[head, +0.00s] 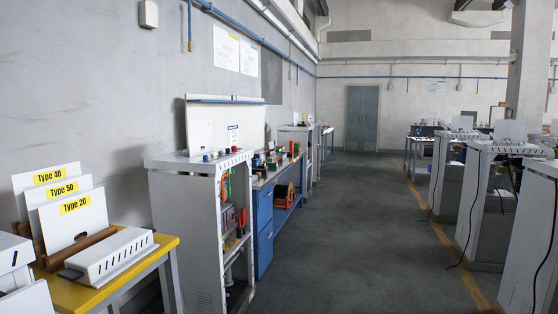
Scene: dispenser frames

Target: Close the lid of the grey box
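A light grey cabinet (188,215) stands left of centre, with an open front showing colored parts inside. A pale upright panel (218,128) rises behind its top; I cannot tell whether this is a raised lid. A low pale grey slotted box (112,255) sits on a yellow table (150,255) at lower left, and no raised lid shows on it. Which of these is the task's grey box is not clear. Neither of my grippers is in view.
Cards in a brown holder (90,245) stand on the yellow table. A blue workbench (263,228) lies beyond the cabinet. More grey cabinets (488,205) with hanging cables line the right. The grey floor (350,235) between the rows is clear, up to a door (362,118).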

